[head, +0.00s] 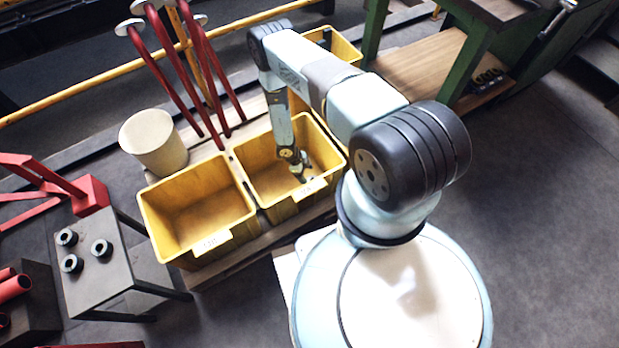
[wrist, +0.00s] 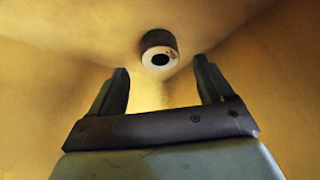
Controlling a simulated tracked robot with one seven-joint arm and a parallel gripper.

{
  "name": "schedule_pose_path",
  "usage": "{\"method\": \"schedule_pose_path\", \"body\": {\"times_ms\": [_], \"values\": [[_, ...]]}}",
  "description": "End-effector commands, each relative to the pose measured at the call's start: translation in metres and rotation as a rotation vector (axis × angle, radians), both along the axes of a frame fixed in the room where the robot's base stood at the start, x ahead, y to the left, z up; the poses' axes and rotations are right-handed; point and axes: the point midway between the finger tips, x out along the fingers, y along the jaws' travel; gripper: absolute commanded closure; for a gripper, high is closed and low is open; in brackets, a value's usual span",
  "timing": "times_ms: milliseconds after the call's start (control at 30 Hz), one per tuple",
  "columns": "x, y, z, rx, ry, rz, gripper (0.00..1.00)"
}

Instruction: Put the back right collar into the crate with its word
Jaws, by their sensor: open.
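My gripper (head: 300,168) is down inside the middle yellow crate (head: 262,201). In the wrist view my gripper (wrist: 160,64) is open, with nothing between its fingers. A dark collar (wrist: 158,40) with a pale end and a round bore lies inside this crate, beyond the fingertips and apart from them. Three more dark collars, a back one (head: 67,238), a right one (head: 102,248) and a front one (head: 72,264), stand on the small grey table (head: 93,290) at the left. The middle crate's label (head: 309,189) is too small to read.
An empty yellow crate (head: 160,236) with a label (head: 212,243) stands left of the middle one. Another yellow crate (head: 345,47) is partly hidden behind my arm. A cream bucket (head: 153,140) and red bent tubes (head: 190,85) stand behind the crates.

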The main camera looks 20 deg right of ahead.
Motion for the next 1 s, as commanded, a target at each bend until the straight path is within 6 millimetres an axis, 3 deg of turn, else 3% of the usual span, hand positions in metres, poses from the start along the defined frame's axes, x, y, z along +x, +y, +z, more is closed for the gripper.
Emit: {"method": "schedule_pose_path", "body": {"times_ms": [200, 400, 1000], "values": [[0.008, 0.012, 0.035, 0.001, -0.001, 0.000, 0.20], [0.012, 0.019, 0.054, 0.001, 0.001, 0.000, 0.20], [0.014, 0.021, 0.061, 0.000, 0.000, 0.000, 0.20]]}}
